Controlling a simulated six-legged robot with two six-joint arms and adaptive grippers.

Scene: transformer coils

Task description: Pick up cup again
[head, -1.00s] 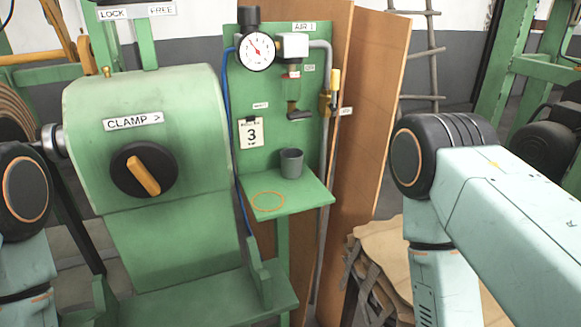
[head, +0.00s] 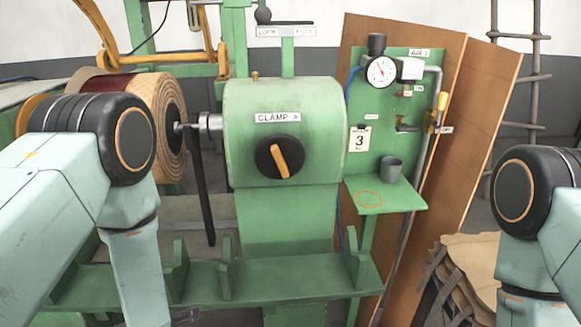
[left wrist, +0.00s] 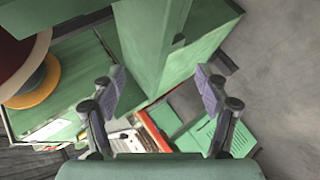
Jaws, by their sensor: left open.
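A dark grey cup (head: 391,169) stands upright on the small green shelf (head: 408,198) of the air panel, right of an orange ring mark (head: 369,199). Nothing touches the cup. In the head view only the upper links of my two arms show, and both grippers are out of the picture. My left gripper (left wrist: 160,97) shows in the left wrist view, with its two padded fingers wide apart and nothing between them. It points down over green machine parts and the floor. The cup is not in the left wrist view.
The green clamp housing (head: 284,133) with its black knob stands left of the shelf. A coil (head: 157,110) sits on the shaft at left. A gauge (head: 380,71) and pipes rise behind the cup. A red-edged tray (left wrist: 152,131) lies below my left gripper.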

